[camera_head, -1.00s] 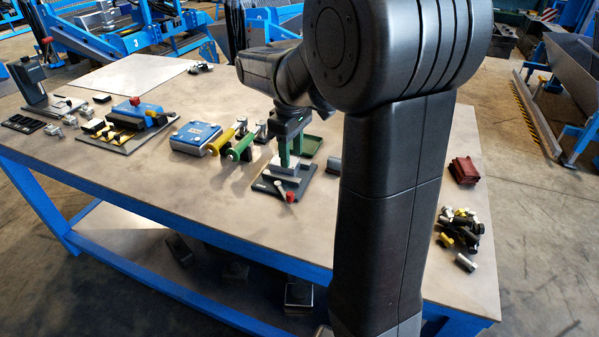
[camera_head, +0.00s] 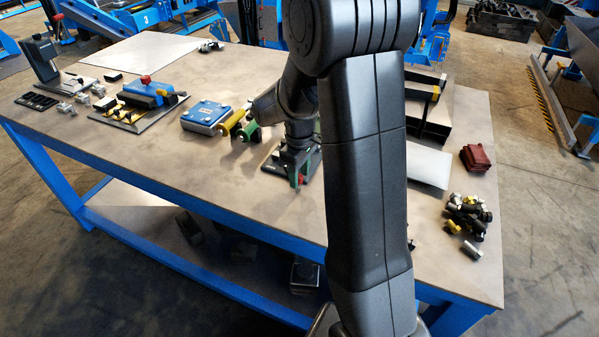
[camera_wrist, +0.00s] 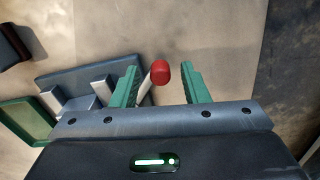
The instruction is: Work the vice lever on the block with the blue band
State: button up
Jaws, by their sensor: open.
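The vice lever (camera_wrist: 144,91) is a pale rod ending in a red knob (camera_wrist: 160,72). The vice's dark base plate (camera_wrist: 70,80) and grey metal jaws lie to the left, partly hidden by my gripper. In the head view my gripper (camera_head: 300,177) is low over the vice and covers most of it. No blue band shows clearly on this vice.
A blue device with a red knob (camera_head: 146,79) is farther left. Red blocks (camera_head: 477,158) and loose bolts (camera_head: 466,218) lie at right. A green tray (camera_wrist: 22,119) shows beside the vice.

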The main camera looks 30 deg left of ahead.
jog(key=shift+f, duration=0.15)
jog(key=shift+c, duration=0.4)
grip_shut()
